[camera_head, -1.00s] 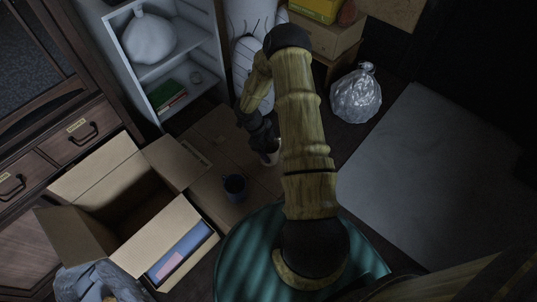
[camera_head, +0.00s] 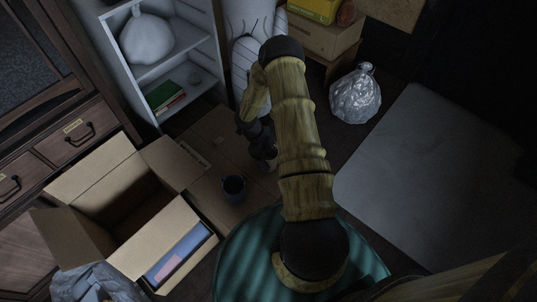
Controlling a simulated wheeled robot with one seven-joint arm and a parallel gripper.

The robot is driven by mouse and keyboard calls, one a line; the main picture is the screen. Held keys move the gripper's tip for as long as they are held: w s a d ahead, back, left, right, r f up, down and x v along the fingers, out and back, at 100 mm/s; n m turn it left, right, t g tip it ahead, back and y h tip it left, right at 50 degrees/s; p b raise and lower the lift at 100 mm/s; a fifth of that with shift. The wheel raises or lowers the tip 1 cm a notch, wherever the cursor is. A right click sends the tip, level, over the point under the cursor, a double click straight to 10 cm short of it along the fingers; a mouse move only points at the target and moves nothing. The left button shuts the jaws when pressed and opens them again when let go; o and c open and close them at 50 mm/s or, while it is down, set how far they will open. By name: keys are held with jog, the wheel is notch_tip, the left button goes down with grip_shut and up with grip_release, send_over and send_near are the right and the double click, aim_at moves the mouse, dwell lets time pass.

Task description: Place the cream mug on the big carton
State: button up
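My gripper (camera_head: 268,152) is low over the right part of a large closed brown carton (camera_head: 208,150), close beside my arm. Its fingers are dark and partly hidden, so I cannot tell whether they are open or shut. No cream mug shows clearly now; only a small pale trace is at the fingertips, and the arm may hide the rest. A dark blue mug (camera_head: 233,187) stands upright on the carton, to the lower left of my gripper.
An open carton (camera_head: 185,213) with raised flaps stands at the left. A white shelf (camera_head: 186,62) is behind. A silver bag (camera_head: 356,95) lies on the floor at the right, near a grey slab (camera_head: 430,175).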

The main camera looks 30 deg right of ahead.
jog(key=shift+o, duration=0.4)
jog(key=shift+r, duration=0.3)
jog(key=p+v, duration=0.3)
jog(key=v, duration=0.9)
